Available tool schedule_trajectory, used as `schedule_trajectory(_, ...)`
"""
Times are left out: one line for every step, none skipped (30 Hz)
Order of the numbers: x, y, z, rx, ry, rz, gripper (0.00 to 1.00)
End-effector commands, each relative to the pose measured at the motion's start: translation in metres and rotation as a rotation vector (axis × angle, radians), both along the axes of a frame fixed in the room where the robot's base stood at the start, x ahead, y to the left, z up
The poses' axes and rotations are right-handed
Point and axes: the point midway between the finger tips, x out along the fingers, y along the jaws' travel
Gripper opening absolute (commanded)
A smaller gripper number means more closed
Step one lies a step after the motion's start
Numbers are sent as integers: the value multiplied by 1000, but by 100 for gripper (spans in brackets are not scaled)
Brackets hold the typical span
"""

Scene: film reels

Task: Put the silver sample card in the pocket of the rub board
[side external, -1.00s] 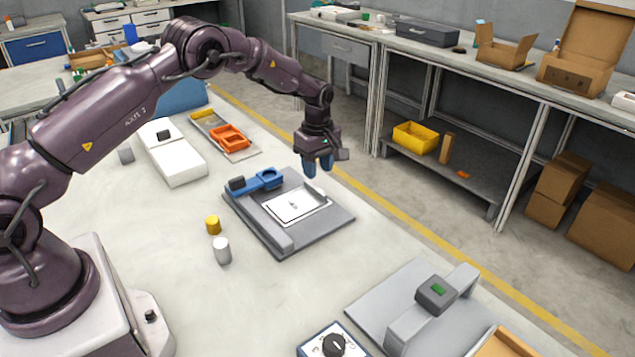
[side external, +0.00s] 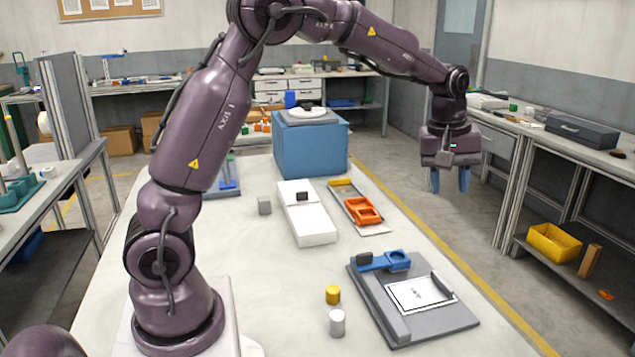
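The grey board (side external: 378,308), which I take to be the rub board, lies on the pale table at lower right. I cannot tell whether this is the silver sample card, and no separate silver card is clear. The pocket is not distinct. My gripper (side external: 449,181) hangs above and behind the board, blue fingers down and apart, with nothing visible between them.
A yellow cylinder (side external: 333,294) and a silver cylinder (side external: 337,323) stand left of the board. Behind are a white device (side external: 307,220), a tray with an orange frame (side external: 363,209), a grey block (side external: 264,205) and a blue box (side external: 310,150). A workbench stands at right.

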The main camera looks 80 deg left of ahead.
Motion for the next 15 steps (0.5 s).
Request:
schedule_trajectory(-19, -8, 21, 12, -32, -75, 38)
schedule_trajectory(-30, -13, 31, 21, -49, -122, 38)
schedule_trajectory(-45, -18, 42, 33, -69, -185, 38)
schedule_trajectory(-57, -22, 50, 44, -85, -232, 38)
schedule_trajectory(-69, -27, 57, 54, -100, -280, 38)
schedule_trajectory(-86, -32, 64, 72, -120, -344, 38)
schedule_trajectory(-98, -36, 69, 85, -135, -392, 38)
schedule_trajectory(-111, -39, 74, 101, -150, -440, 38)
schedule_trajectory(-128, -44, 78, 121, -170, -504, 38)
schedule_trajectory(-141, -47, 80, 138, -184, -551, 38)
schedule_trajectory(-153, -50, 82, 155, -197, -599, 38)
schedule_trajectory(-170, -54, 82, 179, -215, -660, 38)
schedule_trajectory(-181, -56, 82, 197, -229, -705, 38)
schedule_trajectory(-193, -58, 81, 216, -240, -748, 38)
schedule_trajectory(-206, -61, 79, 240, -253, -801, 38)
